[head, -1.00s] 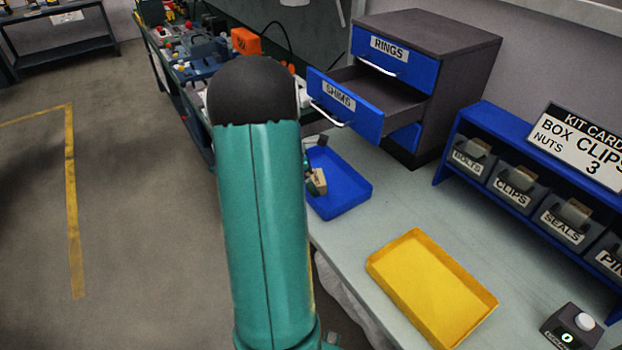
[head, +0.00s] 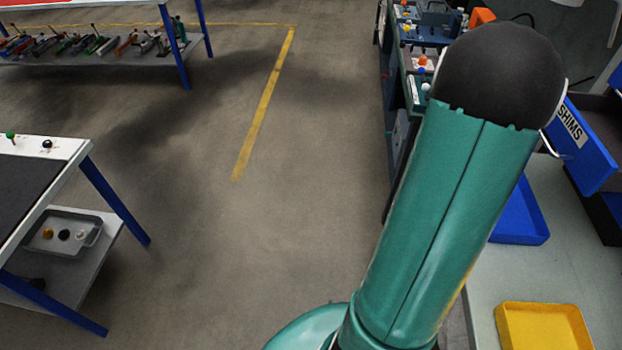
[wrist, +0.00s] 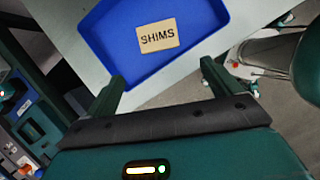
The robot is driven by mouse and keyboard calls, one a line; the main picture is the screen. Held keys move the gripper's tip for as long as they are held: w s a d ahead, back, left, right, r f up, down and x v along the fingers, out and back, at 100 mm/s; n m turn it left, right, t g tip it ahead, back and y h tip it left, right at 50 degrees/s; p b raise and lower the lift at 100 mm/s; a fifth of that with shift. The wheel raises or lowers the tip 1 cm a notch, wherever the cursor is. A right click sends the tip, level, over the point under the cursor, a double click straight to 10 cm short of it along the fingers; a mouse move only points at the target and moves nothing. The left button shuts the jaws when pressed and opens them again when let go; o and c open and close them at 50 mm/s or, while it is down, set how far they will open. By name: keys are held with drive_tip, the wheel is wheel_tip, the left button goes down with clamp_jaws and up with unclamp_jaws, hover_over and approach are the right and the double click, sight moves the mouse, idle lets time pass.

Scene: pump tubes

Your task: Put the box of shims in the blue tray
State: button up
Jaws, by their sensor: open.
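The box of shims (wrist: 157,37) is a small tan box with the word SHIMS on top. In the wrist view it lies inside the blue tray (wrist: 105,53), on its floor. The blue tray also shows in the head view (head: 522,222), partly behind my arm, and the box is hidden there. My gripper (wrist: 163,85) is open and empty in the wrist view. Its two fingers are apart and point toward the tray's near edge, with the box beyond the fingertips and not between them.
The open SHIMS drawer (head: 580,140) juts out over the bench at the right. A yellow tray (head: 545,328) sits on the bench nearer me. Another bench (head: 70,150) with a lower shelf stands at the left. The floor between is clear.

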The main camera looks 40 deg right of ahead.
drive_tip(key=w+a+r+m+t, duration=0.1)
drive_tip(key=w+a+r+t, duration=0.15)
drive_tip(key=w+a, duration=0.4)
drive_tip(key=w+a+r+m+t+h, duration=0.1)
drive_tip(key=w+a+r, duration=0.3)
drive_tip(key=a, duration=0.6)
drive_tip(key=w+a+r+t, duration=0.25)
drive_tip(key=w+a, duration=0.25)
drive_tip(key=a, duration=0.4)
drive_tip(key=s+a+m+t+y, duration=0.1)
drive_tip(key=s+a, duration=0.1)
drive_tip(key=a, duration=1.1)
drive_tip(key=s+a+r+m+t+y, duration=0.1)
drive_tip(key=s+a+m+t+y, duration=0.1)
drive_tip(key=a, duration=1.1)
drive_tip(key=shift+s+r+t, duration=0.15)
drive_tip(key=shift+s+t, duration=0.15)
drive_tip(key=shift+s, duration=0.05)
drive_tip(key=shift+a, duration=0.1)
